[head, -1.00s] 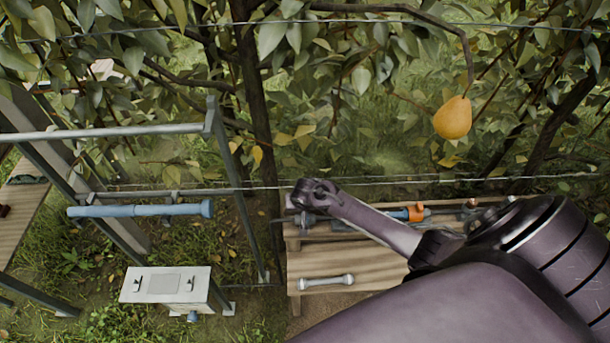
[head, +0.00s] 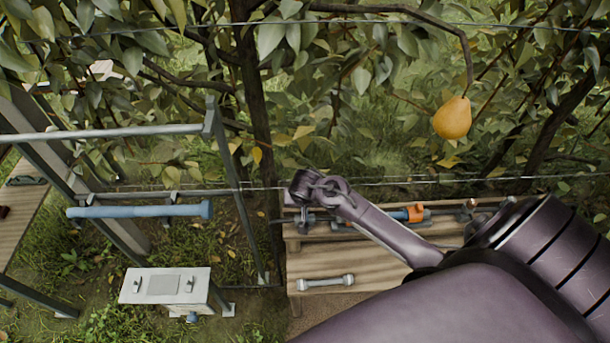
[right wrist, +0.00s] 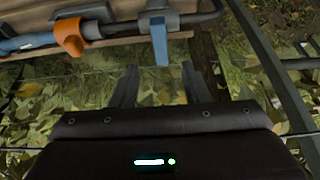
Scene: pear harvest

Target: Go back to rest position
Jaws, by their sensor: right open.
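My right arm crosses the lower right of the head view, with its purple links over the wooden bench. In the head view the right gripper's fingers cannot be made out clearly. In the right wrist view the right gripper (right wrist: 160,88) shows two fingers spread apart with nothing between them, so it is open and empty. My left gripper is in no view. A yellow pear (head: 453,118) hangs from a branch at the upper right of the head view, apart from my arm.
A wooden bench (head: 375,262) holds a tool with an orange clamp (head: 416,213) and a small grey bar (head: 325,282). A metal frame (head: 100,133) carries a blue tube (head: 140,210) at left. A white box (head: 165,285) stands below it. Wires cross the foliage.

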